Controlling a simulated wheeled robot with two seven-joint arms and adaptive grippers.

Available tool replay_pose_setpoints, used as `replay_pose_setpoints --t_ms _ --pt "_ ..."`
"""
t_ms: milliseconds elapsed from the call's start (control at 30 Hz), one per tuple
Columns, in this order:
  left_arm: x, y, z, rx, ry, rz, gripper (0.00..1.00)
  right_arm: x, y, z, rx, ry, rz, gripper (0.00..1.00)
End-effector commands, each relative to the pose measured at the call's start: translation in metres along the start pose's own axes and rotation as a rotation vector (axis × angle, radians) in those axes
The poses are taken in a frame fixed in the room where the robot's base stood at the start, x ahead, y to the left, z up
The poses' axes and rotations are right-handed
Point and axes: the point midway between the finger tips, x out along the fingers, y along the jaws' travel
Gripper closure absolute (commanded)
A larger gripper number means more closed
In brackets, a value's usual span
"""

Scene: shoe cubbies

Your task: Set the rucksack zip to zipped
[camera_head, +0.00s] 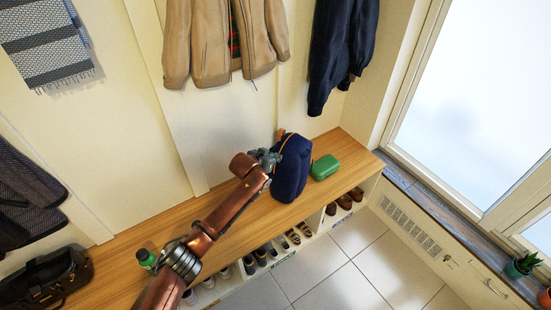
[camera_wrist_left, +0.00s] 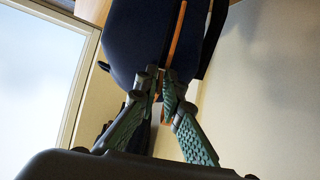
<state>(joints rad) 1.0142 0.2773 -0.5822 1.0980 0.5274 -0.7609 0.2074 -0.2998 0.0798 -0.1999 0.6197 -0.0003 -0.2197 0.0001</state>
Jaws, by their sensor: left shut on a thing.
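The navy rucksack (camera_head: 293,170) stands upright on the wooden bench, with an orange strip along its top. It also fills the upper middle of the left wrist view (camera_wrist_left: 138,40), where an orange zip line (camera_wrist_left: 177,38) runs down it. My left gripper (camera_head: 266,158) reaches in from the left and is at the rucksack's upper left side. In the left wrist view its fingertips (camera_wrist_left: 163,90) are closed together at the lower end of the orange line. The small piece between them is mostly hidden, likely the zip pull. My right gripper is in neither view.
A green-capped bottle (camera_head: 146,258) and a black bag (camera_head: 45,278) are at the left. Coats hang above; shoes fill cubbies below. A window (camera_head: 465,95) is at the right.

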Motion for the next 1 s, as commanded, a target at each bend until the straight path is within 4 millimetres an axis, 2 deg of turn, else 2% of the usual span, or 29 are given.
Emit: replay_pose_setpoints --t_ms 300,333,500,833,1000 --pt "0.000 0.001 -0.001 0.000 0.002 0.001 1.00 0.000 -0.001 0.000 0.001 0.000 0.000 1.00" --pt "0.000 0.001 -0.001 0.000 0.002 0.001 0.90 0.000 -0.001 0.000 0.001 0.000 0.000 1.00" --pt "0.000 0.001 -0.001 0.000 0.001 0.001 0.79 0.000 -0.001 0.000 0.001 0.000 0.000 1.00" --pt "-0.002 0.000 0.000 0.000 0.001 0.000 0.79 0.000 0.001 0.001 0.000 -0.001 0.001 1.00" --pt "-0.016 0.000 0.000 -0.001 0.002 0.001 0.79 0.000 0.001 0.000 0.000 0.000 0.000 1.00"
